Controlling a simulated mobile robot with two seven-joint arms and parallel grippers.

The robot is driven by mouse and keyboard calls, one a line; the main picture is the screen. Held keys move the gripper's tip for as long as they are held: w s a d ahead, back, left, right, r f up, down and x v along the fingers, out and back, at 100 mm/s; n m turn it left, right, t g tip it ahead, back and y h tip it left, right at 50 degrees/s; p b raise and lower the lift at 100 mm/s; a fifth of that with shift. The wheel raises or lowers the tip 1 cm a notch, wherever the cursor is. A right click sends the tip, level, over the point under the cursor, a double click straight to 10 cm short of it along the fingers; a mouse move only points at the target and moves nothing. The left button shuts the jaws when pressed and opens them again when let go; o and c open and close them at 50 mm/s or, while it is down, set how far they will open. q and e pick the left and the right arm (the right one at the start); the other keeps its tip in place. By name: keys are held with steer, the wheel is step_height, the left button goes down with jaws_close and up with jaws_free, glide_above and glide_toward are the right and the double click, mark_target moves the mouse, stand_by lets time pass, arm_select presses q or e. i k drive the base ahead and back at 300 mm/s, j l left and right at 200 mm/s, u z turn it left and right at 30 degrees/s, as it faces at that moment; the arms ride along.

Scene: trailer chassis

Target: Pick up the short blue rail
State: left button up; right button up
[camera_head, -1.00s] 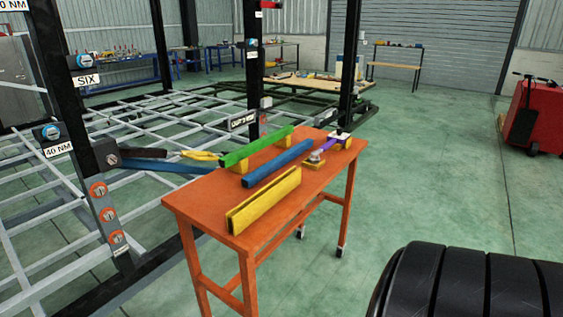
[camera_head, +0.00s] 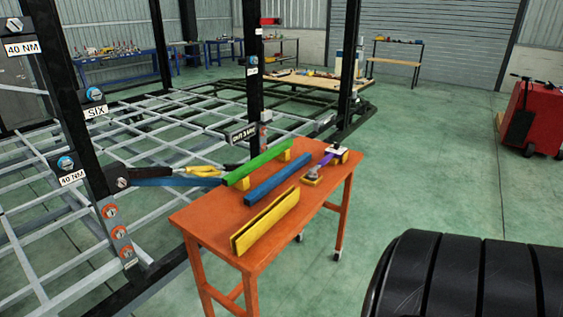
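A blue rail (camera_head: 279,185) lies on the orange table (camera_head: 212,218), between a green rail (camera_head: 257,163) and a yellow rail (camera_head: 264,222). The green rail rests raised on yellow blocks. Another blue bar (camera_head: 190,182) runs beside the table's far left edge, next to a black bar. Neither of my grippers is in view, and nothing touches the rail on the table.
A small yellow-based part (camera_head: 312,177) and a purple-handled tool (camera_head: 327,159) lie at the table's right. The grey chassis frame (camera_head: 75,205) and black posts stand left. Black ribbed tyre-like objects (camera_head: 460,277) fill the lower right. The green floor between is clear.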

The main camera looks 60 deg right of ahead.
mark_target(251, 199)
steer(key=l+z, duration=0.3)
steer(key=z, duration=0.2)
steer(key=k+l+z, duration=0.1)
steer(key=l+z, duration=0.2)
steer(key=z, duration=0.2)
steer(key=l+z, duration=0.3)
steer(key=z, duration=0.2)
steer(key=u, duration=2.15)
steer(key=l+z, duration=0.2)
steer(key=z, duration=1.95)
